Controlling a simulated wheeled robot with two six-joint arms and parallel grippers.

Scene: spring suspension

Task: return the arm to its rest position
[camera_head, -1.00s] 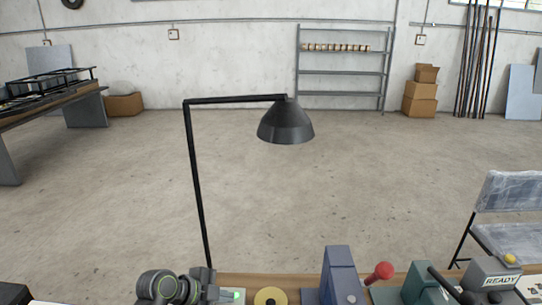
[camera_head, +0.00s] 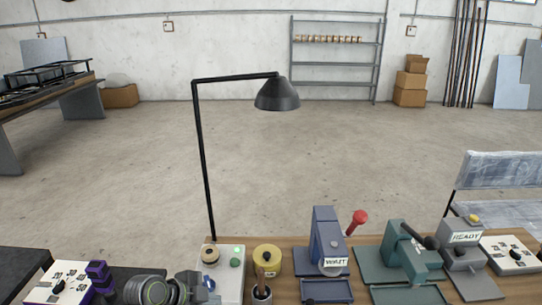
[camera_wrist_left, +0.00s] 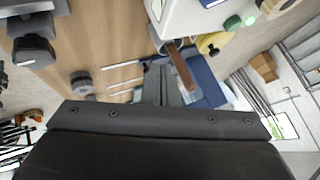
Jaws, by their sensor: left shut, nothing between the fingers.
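My left arm shows at the bottom left of the head view, with its grey, green-ringed joint. Its dark gripper (camera_head: 192,288) is beside the white box with a green button (camera_head: 232,280). In the left wrist view the gripper's fingers (camera_wrist_left: 162,85) are together with nothing between them. A brown stick-like thing (camera_wrist_left: 181,68) shows close beside the fingers; I cannot tell whether it touches. My right gripper is not in view.
A black lamp (camera_head: 277,95) rises behind. Open floor lies beyond.

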